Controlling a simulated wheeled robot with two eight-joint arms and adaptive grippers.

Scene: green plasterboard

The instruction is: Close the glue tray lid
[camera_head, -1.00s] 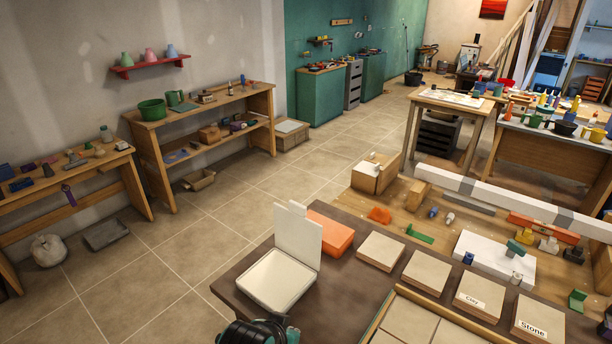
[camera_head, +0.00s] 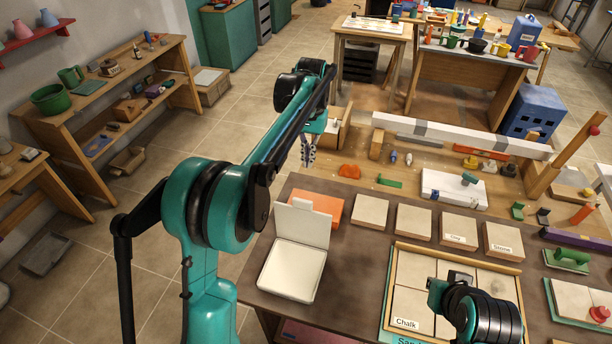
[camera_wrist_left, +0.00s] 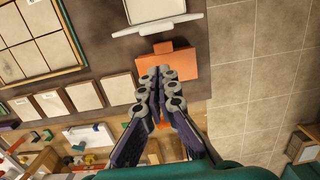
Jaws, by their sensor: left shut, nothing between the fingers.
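The glue tray (camera_head: 291,272) is a shallow white box at the left end of the dark table. Its lid (camera_head: 302,222) is open and stands roughly upright on the far side of the tray. In the left wrist view the tray (camera_wrist_left: 152,8) is at the top edge, with the lid (camera_wrist_left: 157,25) seen nearly edge-on. My left gripper (camera_head: 308,152) is shut and empty, pointing down beyond the lid and apart from it. In the left wrist view its fingertips (camera_wrist_left: 160,71) overlap the orange box. My right gripper is not in view; only part of my right arm shows.
An orange box (camera_head: 325,209) lies just behind the lid. Several beige tiles (camera_head: 369,215) lie to its right. A wooden tray (camera_head: 389,304) of tiles is nearer the front. Floor is open left of the table.

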